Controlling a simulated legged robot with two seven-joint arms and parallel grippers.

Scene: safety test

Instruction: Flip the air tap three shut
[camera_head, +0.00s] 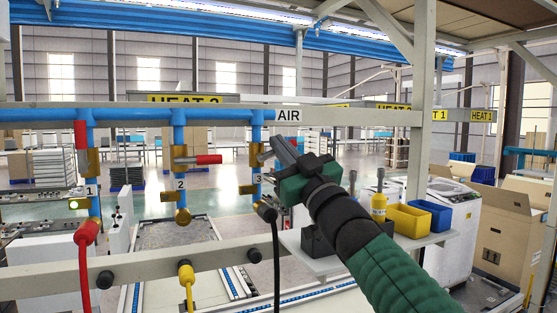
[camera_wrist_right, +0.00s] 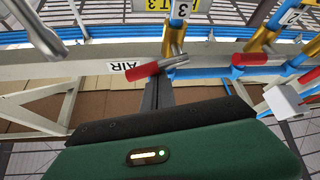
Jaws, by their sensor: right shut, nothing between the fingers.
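Air tap three, a brass valve (camera_head: 256,155) on a blue drop pipe with a "3" label, is at the centre of the head view. In the right wrist view, its red handle (camera_wrist_right: 142,72) lies crosswise to the pipe, on a grey lever. In the head view the red part is hidden behind my right gripper (camera_head: 278,145). The gripper is shut and empty, its grey fingers close beside the lever. I cannot tell whether they touch. Its green body fills the bottom of the wrist view. My left gripper is out of view.
Tap two (camera_head: 180,160) has its red handle (camera_head: 208,160) crosswise; tap one's red handle (camera_head: 80,135) stands upright along its pipe. Right of my arm are a yellow bin (camera_head: 408,220) and a blue bin (camera_head: 432,214).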

